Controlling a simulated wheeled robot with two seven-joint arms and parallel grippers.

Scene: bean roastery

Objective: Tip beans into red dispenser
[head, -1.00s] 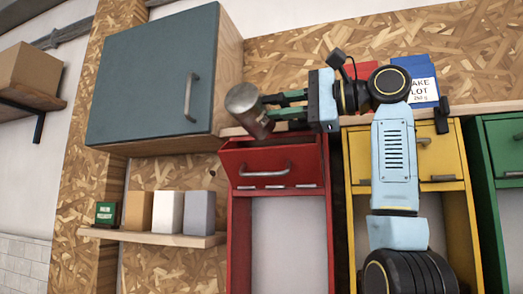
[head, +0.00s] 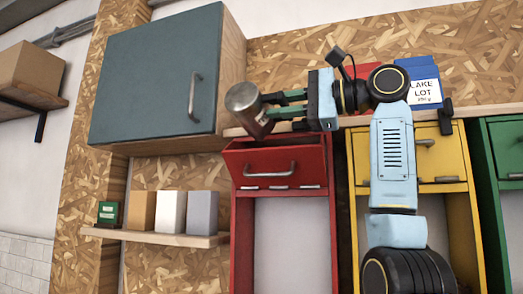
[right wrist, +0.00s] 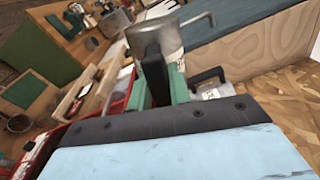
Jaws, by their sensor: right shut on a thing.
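The red dispenser (head: 241,235) stands in the middle of the head view, with its handled front flap (head: 275,160) tilted outward at the top. My right gripper (head: 268,108) is shut on a metal can (head: 241,97) just above the dispenser's open top. The can is tilted, its upper end leaning left; it also shows in the right wrist view (right wrist: 158,48) between the green fingers (right wrist: 160,92). No beans are visible, and the can's inside is hidden. My left gripper is not in view.
A teal cabinet (head: 150,80) hangs close to the can's left. A yellow dispenser (head: 440,160) and a green one (head: 505,140) stand to the right. A blue "LAKE LOT" bag (head: 424,72) is on the ledge behind my arm. Several boxes stand on a low shelf (head: 160,238).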

